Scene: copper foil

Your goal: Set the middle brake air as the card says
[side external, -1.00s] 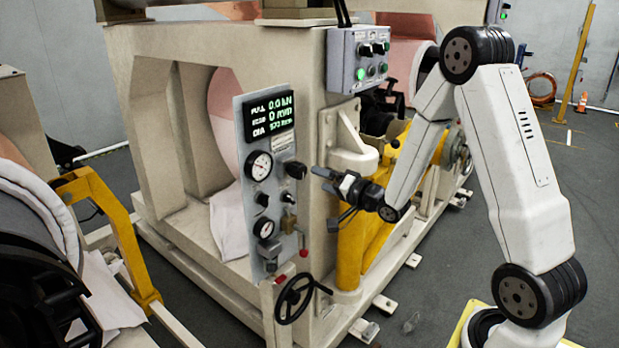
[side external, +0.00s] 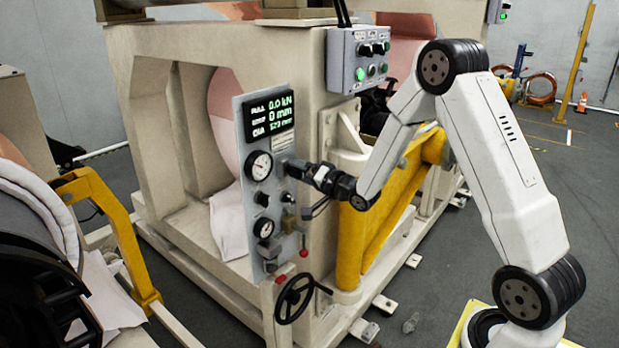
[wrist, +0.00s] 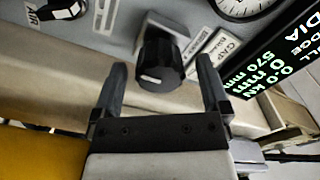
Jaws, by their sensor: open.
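A grey control panel (side external: 246,205) carries two round gauges, the upper one (side external: 259,165) and the lower one (side external: 264,228), with several black knobs. My gripper (side external: 301,169) is at the panel's right edge, level with the upper gauge. In the wrist view my gripper (wrist: 161,82) is open, with a black knob (wrist: 160,62) between its fingertips in the picture; contact cannot be told. The knob has a pale mark and a label beside it that seems to read "GAP". In the side view the gripper mostly hides this knob. No card is readable.
A lit display (side external: 269,116) tops the panel, showing 0.0 kN and 0 mm. Another knob (wrist: 62,9) is at upper left in the wrist view. A switch box (side external: 358,60) hangs above. A handwheel (side external: 295,299) and yellow frame (side external: 375,235) stand below and right.

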